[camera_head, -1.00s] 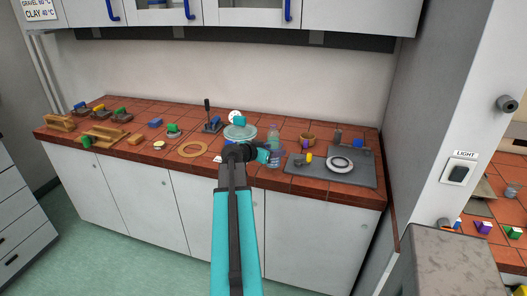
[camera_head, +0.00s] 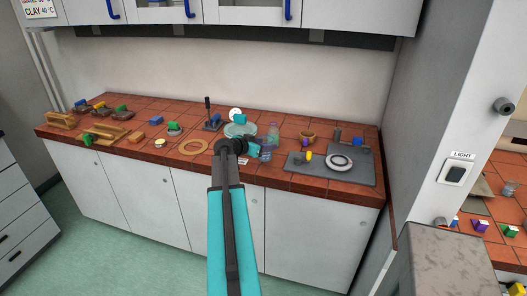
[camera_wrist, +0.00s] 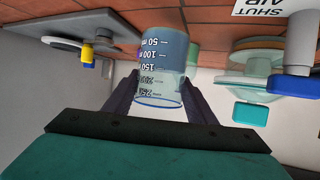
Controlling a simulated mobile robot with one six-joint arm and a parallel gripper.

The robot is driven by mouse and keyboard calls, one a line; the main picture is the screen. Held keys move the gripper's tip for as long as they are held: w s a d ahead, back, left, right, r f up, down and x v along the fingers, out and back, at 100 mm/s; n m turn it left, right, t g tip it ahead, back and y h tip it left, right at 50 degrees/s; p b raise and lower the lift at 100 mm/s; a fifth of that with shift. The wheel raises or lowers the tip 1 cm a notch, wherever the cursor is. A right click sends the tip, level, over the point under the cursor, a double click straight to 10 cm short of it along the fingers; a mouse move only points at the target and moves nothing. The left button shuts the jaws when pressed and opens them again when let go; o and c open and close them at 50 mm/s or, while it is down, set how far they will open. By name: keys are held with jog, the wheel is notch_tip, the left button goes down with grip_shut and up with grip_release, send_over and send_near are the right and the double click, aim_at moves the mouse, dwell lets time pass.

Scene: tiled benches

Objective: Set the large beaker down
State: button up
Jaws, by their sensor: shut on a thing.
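The large beaker (camera_wrist: 160,80) is clear, bluish glass with dark volume marks. In the wrist view it sits between the two dark fingers of my gripper (camera_wrist: 160,98), which is shut on it. This view is upside down, so the beaker's base points up in the picture, toward the red tiled bench (camera_wrist: 190,16). I cannot tell whether the base touches the tiles. In the head view the beaker (camera_head: 265,152) shows small at the right of my gripper (camera_head: 259,150), over the front part of the bench, upright and partly hidden.
A clear bottle (camera_head: 273,132) stands close behind the beaker. A lidded glass vessel (camera_head: 240,131) with a cyan knob is at the back left. A grey tray (camera_head: 300,171) with a ring (camera_head: 339,162) lies to the right. A wooden ring (camera_head: 193,154) lies to the left.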

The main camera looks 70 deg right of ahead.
jog(key=shift+w+d, duration=0.2)
jog(key=shift+w, duration=0.15)
jog(key=shift+s+f+p, duration=0.1)
jog(key=shift+f+p, duration=0.9)
jog(key=shift+f, duration=0.75)
jog(key=shift+f, duration=0.1)
jog(key=o, duration=1.3)
jog(key=shift+c, duration=0.2)
jog(key=shift+a, duration=0.35)
jog(key=b+v, duration=0.4)
jog(key=v, duration=0.7)
jog(key=shift+a+r, duration=0.2)
jog(key=shift+r, duration=0.1)
